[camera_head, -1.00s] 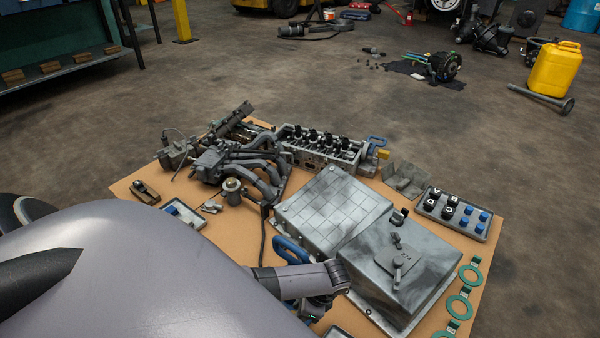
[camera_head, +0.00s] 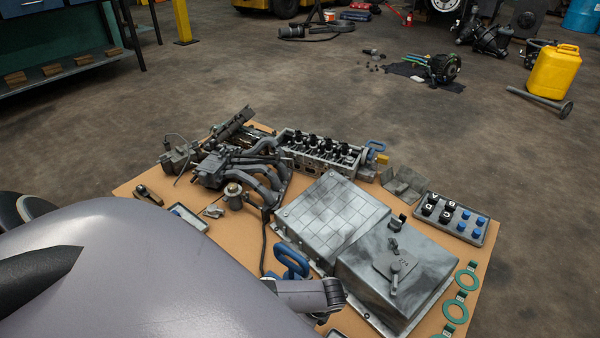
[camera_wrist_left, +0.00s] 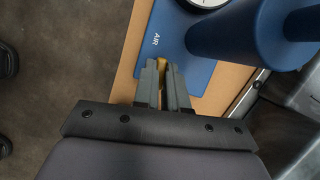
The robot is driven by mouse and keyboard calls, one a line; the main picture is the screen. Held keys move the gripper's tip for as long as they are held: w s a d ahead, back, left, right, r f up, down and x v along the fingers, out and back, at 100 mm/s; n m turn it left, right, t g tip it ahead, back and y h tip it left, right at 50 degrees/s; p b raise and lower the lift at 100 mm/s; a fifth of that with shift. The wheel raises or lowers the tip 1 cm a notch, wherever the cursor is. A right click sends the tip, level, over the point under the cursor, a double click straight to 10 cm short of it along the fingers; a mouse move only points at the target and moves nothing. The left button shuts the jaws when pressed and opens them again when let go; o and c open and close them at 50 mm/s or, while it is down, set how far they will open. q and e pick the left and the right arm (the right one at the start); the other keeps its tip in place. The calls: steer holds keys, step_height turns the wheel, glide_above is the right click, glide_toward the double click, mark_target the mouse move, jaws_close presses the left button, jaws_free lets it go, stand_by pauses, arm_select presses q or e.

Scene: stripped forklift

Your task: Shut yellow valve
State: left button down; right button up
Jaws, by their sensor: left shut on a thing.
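In the left wrist view, my left gripper (camera_wrist_left: 162,72) is closed on a small yellow piece, the yellow valve handle (camera_wrist_left: 161,66). Only a little yellow shows between and beyond the grey fingertips. The handle is beside a blue plate (camera_wrist_left: 185,50) marked "AIR", with a white gauge (camera_wrist_left: 207,2) at the top edge and a blue cylinder (camera_wrist_left: 235,30) to the right. How far the valve is turned cannot be told. In the head view my forearm hides the fingers and valve. My right gripper is not in view.
A brown board (camera_head: 480,310) carries a grey metal box (camera_head: 395,270), a grey tile-patterned plate (camera_head: 335,213), a cylinder head (camera_head: 320,150) and blue handles (camera_head: 290,258). A tray (camera_head: 462,222) with black and blue caps is at right.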

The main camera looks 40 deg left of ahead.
arm_select(q)
steer(key=shift+s+m+t+p, duration=0.1)
steer(key=shift+m+t+p, duration=0.3)
steer(key=shift+m, duration=0.4)
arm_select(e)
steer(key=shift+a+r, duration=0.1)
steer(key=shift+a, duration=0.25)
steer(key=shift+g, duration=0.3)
arm_select(q)
steer(key=c, duration=1.2)
jaws_free()
steer(key=shift+d+r+p, duration=0.2)
steer(key=shift+r+p, duration=0.25)
steer(key=p+v, duration=0.4)
steer(key=v, duration=0.2)
steer(key=shift+d, duration=0.2)
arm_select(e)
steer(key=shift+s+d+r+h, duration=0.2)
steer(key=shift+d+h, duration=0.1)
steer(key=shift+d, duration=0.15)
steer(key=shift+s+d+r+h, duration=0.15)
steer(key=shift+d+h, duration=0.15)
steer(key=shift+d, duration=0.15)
